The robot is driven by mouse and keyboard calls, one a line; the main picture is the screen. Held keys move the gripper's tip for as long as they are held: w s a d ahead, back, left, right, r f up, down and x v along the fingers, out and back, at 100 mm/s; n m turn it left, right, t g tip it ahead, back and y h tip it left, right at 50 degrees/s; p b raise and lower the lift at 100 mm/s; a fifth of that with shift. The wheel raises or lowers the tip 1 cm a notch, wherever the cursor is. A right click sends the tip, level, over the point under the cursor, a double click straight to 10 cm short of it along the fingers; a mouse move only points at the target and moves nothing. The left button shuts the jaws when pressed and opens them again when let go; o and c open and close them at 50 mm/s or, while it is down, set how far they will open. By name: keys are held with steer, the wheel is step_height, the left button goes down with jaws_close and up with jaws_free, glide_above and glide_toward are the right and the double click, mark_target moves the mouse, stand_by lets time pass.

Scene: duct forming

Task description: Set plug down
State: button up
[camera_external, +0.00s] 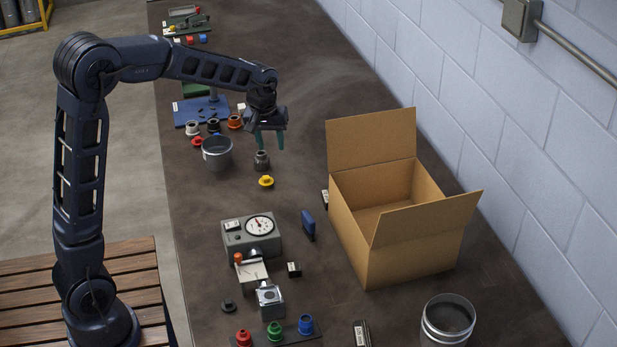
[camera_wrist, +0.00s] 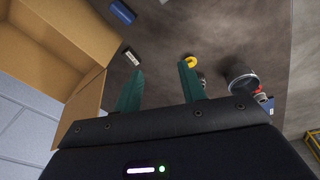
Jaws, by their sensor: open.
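My gripper (camera_external: 269,143) hangs over the brown bench with its two green fingers apart and nothing between them. Its fingers also show spread in the wrist view (camera_wrist: 160,72). A dark grey ribbed plug-like piece (camera_external: 261,160) stands upright on the bench just below the fingertips, apart from them as far as I can tell. In the wrist view it is partly hidden behind the right finger. A yellow ring-like piece (camera_external: 266,181) lies on the bench nearby; it also shows in the wrist view (camera_wrist: 190,61). Which piece is the task's plug I cannot tell for sure.
A grey metal cup (camera_external: 217,153) stands left of the gripper, with several coloured caps behind it. An open cardboard box (camera_external: 410,262) stands at the right by the wall. The bench between gripper and box is mostly clear.

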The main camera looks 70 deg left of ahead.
steer(key=s+d+r+m+t, duration=0.1)
steer(key=s+d+r+m, duration=0.2)
steer(key=s+d+r, duration=0.5)
steer(key=s+d+r+m+t, duration=0.15)
steer(key=s+d+m, duration=0.3)
steer(key=d, duration=0.75)
steer(key=s+d+m, duration=0.3)
steer(key=s+d, duration=0.2)
steer(key=s, duration=0.3)
steer(key=s+d+f+m+h, duration=0.1)
steer(key=s+d+m, duration=0.2)
steer(key=s+d, duration=0.3)
steer(key=s, duration=0.3)
steer(key=shift+s+d+f, duration=0.15)
steer(key=shift+s+f, duration=0.1)
steer(key=shift+f, duration=0.05)
